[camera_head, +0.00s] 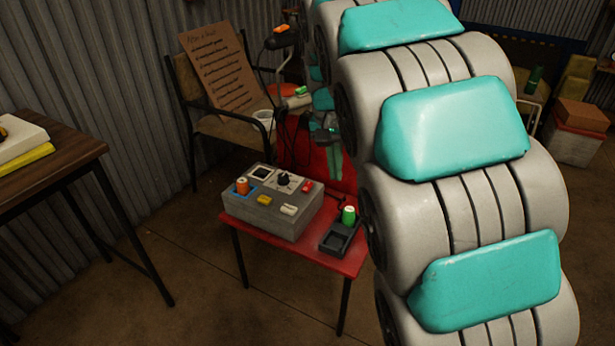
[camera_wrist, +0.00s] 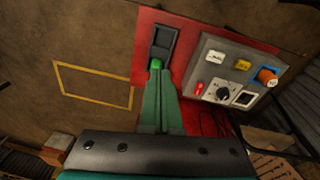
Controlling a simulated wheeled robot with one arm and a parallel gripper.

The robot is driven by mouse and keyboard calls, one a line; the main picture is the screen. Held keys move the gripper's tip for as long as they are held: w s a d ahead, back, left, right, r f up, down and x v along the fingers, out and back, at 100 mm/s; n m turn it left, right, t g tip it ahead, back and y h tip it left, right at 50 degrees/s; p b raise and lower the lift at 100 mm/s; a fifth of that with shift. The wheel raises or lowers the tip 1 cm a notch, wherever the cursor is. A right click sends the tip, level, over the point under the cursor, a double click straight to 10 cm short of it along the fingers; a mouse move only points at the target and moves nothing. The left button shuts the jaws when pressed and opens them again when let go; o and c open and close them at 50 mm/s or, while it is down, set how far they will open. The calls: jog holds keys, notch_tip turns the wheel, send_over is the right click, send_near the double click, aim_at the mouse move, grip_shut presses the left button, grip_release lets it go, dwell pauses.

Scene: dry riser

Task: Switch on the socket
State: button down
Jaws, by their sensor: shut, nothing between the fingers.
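A grey control box (camera_head: 272,205) sits on a small red table. Its top carries a black dial (camera_head: 284,180), a small red switch (camera_head: 307,187), a white-framed black square (camera_head: 261,173), an orange knob (camera_head: 242,186), and yellow and white buttons. I cannot tell which part is the socket or whether it is on. The box also shows in the wrist view (camera_wrist: 220,65). My gripper (camera_wrist: 157,76) is shut and empty, above the red table and beside the box; it also shows in the head view (camera_head: 335,175). My arm hides part of the right side.
A black tray (camera_head: 342,238) and a bright green knob (camera_head: 349,215) are on the table beside the box. A chair (camera_head: 217,125) holding a written board (camera_head: 221,70) stands behind. A wooden table (camera_head: 60,165) is at left. Floor between is clear.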

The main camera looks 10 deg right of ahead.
jog(key=m+t, duration=0.1)
jog(key=m, duration=0.1)
send_over(309, 184)
jog(key=s+a, duration=0.2)
jog(key=s, duration=0.1)
jog(key=f, duration=0.1)
jog(key=shift+w, duration=0.25)
jog(key=shift+f, duration=0.15)
jog(key=f, duration=0.4)
jog(key=w+d+f, duration=0.1)
jog(key=f, duration=0.4)
jog(key=w+f, duration=0.1)
jog(key=f, duration=0.3)
jog(key=shift+d+f, duration=0.3)
